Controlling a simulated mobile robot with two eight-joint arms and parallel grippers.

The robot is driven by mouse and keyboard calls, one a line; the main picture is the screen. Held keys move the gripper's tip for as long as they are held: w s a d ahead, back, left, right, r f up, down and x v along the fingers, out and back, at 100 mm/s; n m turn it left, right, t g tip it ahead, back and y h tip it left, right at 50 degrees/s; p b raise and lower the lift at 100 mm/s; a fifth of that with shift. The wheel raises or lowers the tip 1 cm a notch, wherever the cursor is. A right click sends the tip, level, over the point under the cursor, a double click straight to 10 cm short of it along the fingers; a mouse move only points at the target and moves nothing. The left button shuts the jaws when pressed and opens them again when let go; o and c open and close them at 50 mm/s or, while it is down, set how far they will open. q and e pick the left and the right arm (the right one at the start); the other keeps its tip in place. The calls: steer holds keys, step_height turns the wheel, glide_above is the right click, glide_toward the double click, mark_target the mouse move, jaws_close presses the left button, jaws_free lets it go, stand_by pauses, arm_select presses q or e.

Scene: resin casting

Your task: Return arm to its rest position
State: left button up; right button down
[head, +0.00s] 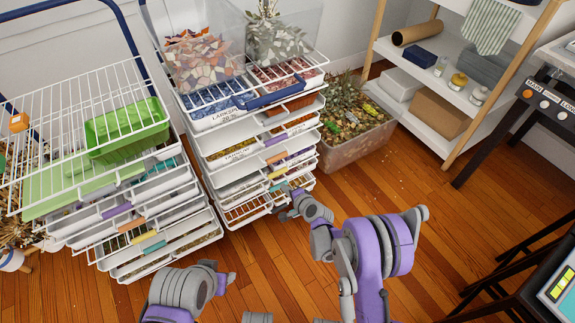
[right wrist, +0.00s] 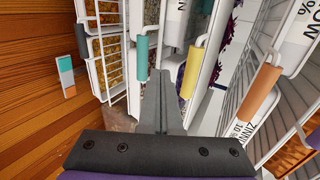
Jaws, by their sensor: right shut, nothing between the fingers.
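My right gripper (head: 284,212) reaches in front of the lower drawers of the middle white drawer rack (head: 262,212), at the end of my purple and grey right arm. In the right wrist view its two grey fingers (right wrist: 161,78) are together with nothing between them. They point along the drawer fronts, near a yellow handle (right wrist: 194,70) and a teal handle (right wrist: 142,54). Whether they touch the rack, I cannot tell. Part of my left arm shows at the bottom of the head view, but I make out no left gripper there.
A second drawer rack (head: 165,215) stands at left, with a green tray (head: 125,125) on top. A planter box (head: 350,150) stands right of the middle rack. A shelf unit (head: 440,120) is behind. Wooden floor (head: 450,230) at right is mostly clear.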

steer(key=s+d+r+n+g+h, duration=0.1)
steer(key=s+d+r+n, duration=0.2)
steer(key=s+d+r, duration=0.45)
steer(key=s+d+r+n+g+h, duration=0.25)
steer(key=s+d+r, duration=0.2)
steer(key=r, duration=0.55)
steer(key=s+d+r+n+g+h, duration=0.15)
steer(key=s+d, duration=0.25)
steer(key=s, duration=0.4)
steer(key=s+d+n+h, duration=0.15)
steer(key=s+d, duration=0.25)
steer(key=s, duration=0.5)
steer(key=s+d+r+n+h, duration=0.15)
steer(key=s+d, duration=0.25)
steer(key=s, duration=0.4)
arm_select(q)
step_height(320, 180, up, 26)
steer(key=w+t+p, duration=0.1)
steer(key=p, duration=2.1)
steer(key=shift+f, duration=0.2)
arm_select(e)
step_height(320, 180, up, 25)
steer(key=y, duration=0.1)
steer(key=shift+w+r+n+t, duration=0.15)
steer(key=shift+w+n+t, duration=0.15)
steer(key=shift+n, duration=0.1)
